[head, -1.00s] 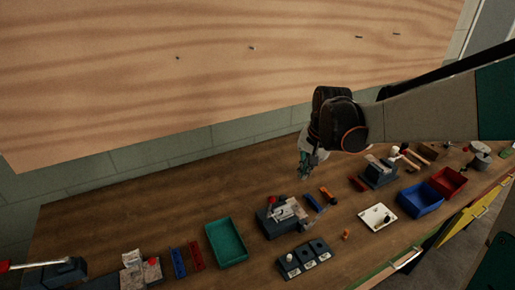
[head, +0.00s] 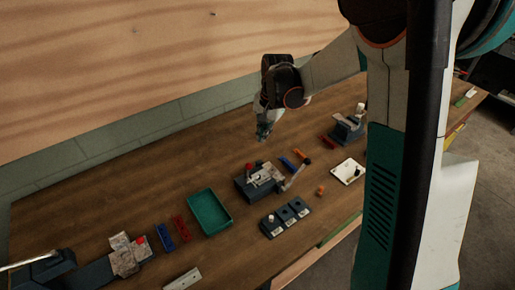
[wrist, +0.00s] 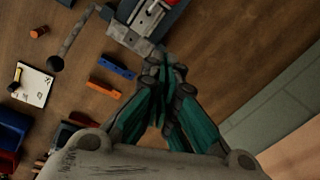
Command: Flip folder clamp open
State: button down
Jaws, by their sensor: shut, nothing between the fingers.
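A dark bench device that looks like the folder (head: 243,187) stands mid-table in the head view. It carries a pale metal plate, a red-tipped part (head: 250,167), and a grey lever (head: 292,180) with a black ball end. In the wrist view the device (wrist: 128,36) is at the top, its red part cut by the frame edge. The lever (wrist: 78,33) points to the lower left. My gripper (head: 263,137) is above the table behind the device. Its teal fingers (wrist: 167,68) are shut and empty, overlapping the device's near edge in the wrist view; contact cannot be told.
Blue (wrist: 117,66) and orange (wrist: 104,89) bars lie beside the device. A green tray (head: 229,218), a block row (head: 270,231) and a white board (head: 347,168) are nearby. A wooden panel (head: 130,70) rises behind the table. My arm hides the head view's right side.

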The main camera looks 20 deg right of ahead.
jog(key=a+f, duration=0.1)
jog(key=f, duration=0.1)
jog(key=a+f+b, duration=0.1)
jog(key=f, duration=0.2)
jog(key=s+a+f, duration=0.1)
jog(key=f, duration=0.2)
jog(key=shift+f+b, duration=0.25)
jog(key=shift+b, duration=0.1)
jog(key=shift+s+a+r, duration=0.1)
jog(key=shift+s+a, duration=0.15)
jog(key=shift+a, duration=0.05)
jog(key=shift+s+a+r+h, duration=0.15)
jog(key=shift+a+h, duration=0.2)
jog(key=shift+h, duration=0.05)
